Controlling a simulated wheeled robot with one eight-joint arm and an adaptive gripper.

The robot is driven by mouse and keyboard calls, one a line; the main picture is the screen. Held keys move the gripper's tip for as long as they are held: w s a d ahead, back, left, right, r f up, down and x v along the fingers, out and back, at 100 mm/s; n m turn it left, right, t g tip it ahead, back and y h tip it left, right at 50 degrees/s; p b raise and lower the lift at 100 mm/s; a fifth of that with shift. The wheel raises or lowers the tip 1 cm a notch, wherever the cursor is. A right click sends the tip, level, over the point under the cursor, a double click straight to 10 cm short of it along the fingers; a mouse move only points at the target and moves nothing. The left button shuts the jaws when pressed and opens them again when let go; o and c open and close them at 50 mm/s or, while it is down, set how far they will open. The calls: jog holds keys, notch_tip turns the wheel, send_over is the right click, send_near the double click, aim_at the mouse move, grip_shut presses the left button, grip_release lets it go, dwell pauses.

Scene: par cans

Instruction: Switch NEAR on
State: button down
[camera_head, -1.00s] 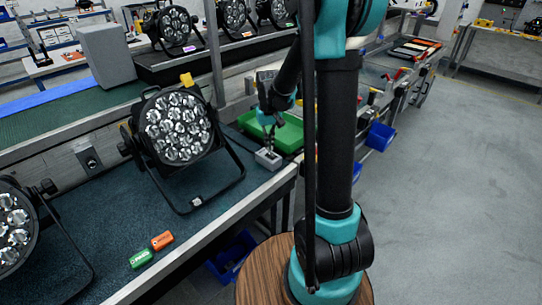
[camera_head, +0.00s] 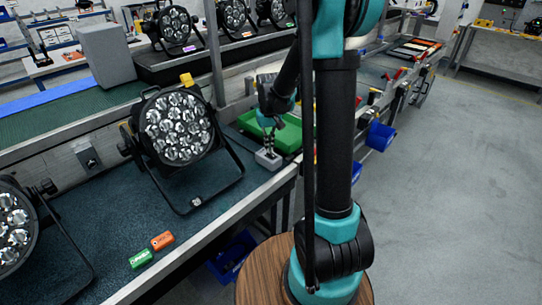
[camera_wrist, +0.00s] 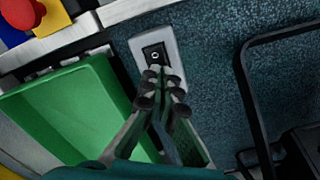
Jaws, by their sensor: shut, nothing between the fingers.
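A small light-grey switch box with a black rocker stands on the dark bench mat near its front edge. It shows in the wrist view (camera_wrist: 152,50) and the head view (camera_head: 268,162). A round mark shows on the rocker. My gripper (camera_wrist: 163,82) is shut and empty, its fingertips just over the end of the rocker nearest my wrist; I cannot tell whether they touch it. In the head view my gripper (camera_head: 268,146) points down at the box. Which label the switch bears is not readable.
A green bin (camera_head: 283,132) lies close beside the switch. A par can lamp (camera_head: 178,128) on its stand is left of it. Another switch box (camera_head: 90,158) is on the back wall. Orange (camera_head: 162,241) and green (camera_head: 140,258) blocks lie on the mat.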

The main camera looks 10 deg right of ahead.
jog(key=shift+f, duration=0.6)
dwell(0.3)
jog(key=shift+r, duration=3.55)
